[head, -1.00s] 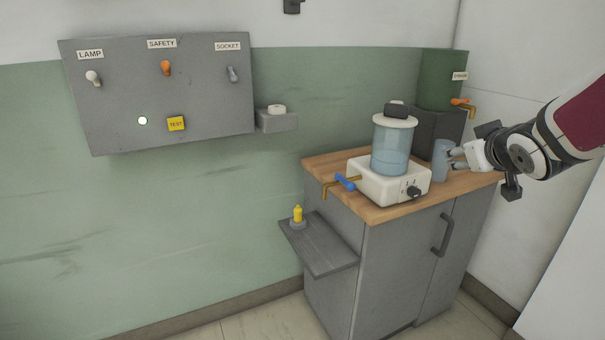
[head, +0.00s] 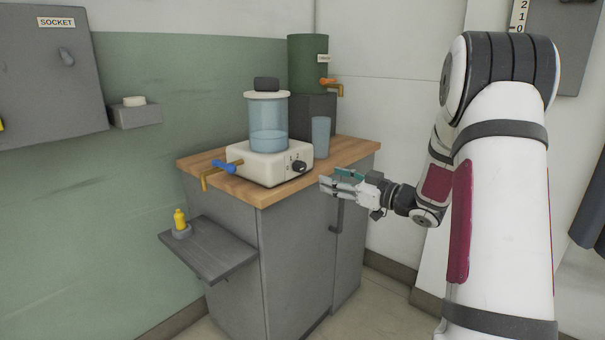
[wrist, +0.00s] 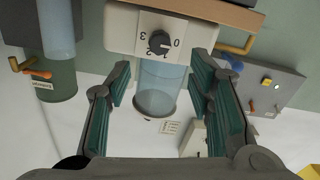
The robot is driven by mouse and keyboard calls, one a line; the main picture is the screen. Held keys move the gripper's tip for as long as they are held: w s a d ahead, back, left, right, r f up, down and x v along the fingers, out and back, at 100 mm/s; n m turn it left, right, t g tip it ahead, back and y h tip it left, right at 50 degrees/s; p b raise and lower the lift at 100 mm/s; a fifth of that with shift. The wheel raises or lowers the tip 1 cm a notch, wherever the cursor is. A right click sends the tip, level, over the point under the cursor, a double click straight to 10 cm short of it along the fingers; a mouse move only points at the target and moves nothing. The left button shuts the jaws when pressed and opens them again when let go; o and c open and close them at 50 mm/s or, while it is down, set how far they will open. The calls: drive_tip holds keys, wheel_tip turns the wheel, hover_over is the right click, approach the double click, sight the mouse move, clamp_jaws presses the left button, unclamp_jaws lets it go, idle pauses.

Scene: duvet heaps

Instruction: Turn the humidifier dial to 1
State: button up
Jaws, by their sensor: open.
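The humidifier (head: 262,164) stands on the wooden counter, with a white base and a clear blue tank holding water. Its black dial (head: 299,167) is on the front of the base, with numbers around it. In the wrist view, upside down, the dial (wrist: 160,40) shows marks 0 to 3; I cannot tell for sure which mark it points at. My gripper (head: 325,184) is open and empty, in front of the counter edge, right of and lower than the dial. In the wrist view its fingers (wrist: 160,72) spread either side of the tank, apart from the dial.
A blue glass (head: 321,138) stands right of the humidifier, near a green tank (head: 307,70) with an orange tap. A blue-handled tap (head: 224,167) sticks out left of the base. A side shelf (head: 208,250) holds a yellow item. Free air lies before the cabinet (head: 290,250).

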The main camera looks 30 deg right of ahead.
sight(304, 169)
drive_tip(key=b+x, duration=0.2)
drive_tip(key=x, duration=0.9)
drive_tip(key=shift+w, duration=0.1)
clamp_jaws()
